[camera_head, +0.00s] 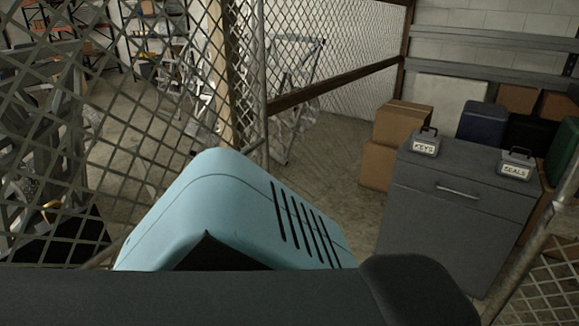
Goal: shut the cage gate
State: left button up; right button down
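A wire mesh panel (125,125) fills the left of the view, close to me. A thin upright metal tube (262,90) stands at its right side. A second mesh panel with a metal tube frame (530,250) cuts through the lower right corner. I cannot tell for certain which of the two is the cage gate, and no latch can be made out. Neither of my grippers is in view.
A grey cabinet (445,215) stands right, bearing a KEYS box (425,145) and a SEALS box (515,166). Cardboard boxes (401,125) are stacked beside it. Mesh fencing (355,50) runs behind. Open floor (335,165) lies left of the cabinet. Ladder-like metal frames (292,95) stand beyond.

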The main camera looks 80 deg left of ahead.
aim_at(81, 240)
jog(key=k+l, duration=0.1)
jog(key=k, duration=0.8)
jog(key=k+j+u, duration=0.25)
jog(key=k, duration=0.15)
jog(key=k+j+u, duration=0.1)
jog(key=k+u, duration=0.2)
jog(key=k+j+u, duration=0.2)
jog(key=j+u, duration=0.2)
jog(key=j, duration=0.15)
jog(key=k+j+u, duration=0.2)
jog(key=j+u, duration=0.15)
jog(key=j, duration=0.3)
jog(key=i+j+u, duration=0.2)
jog(key=j, duration=0.2)
jog(key=k, duration=0.1)
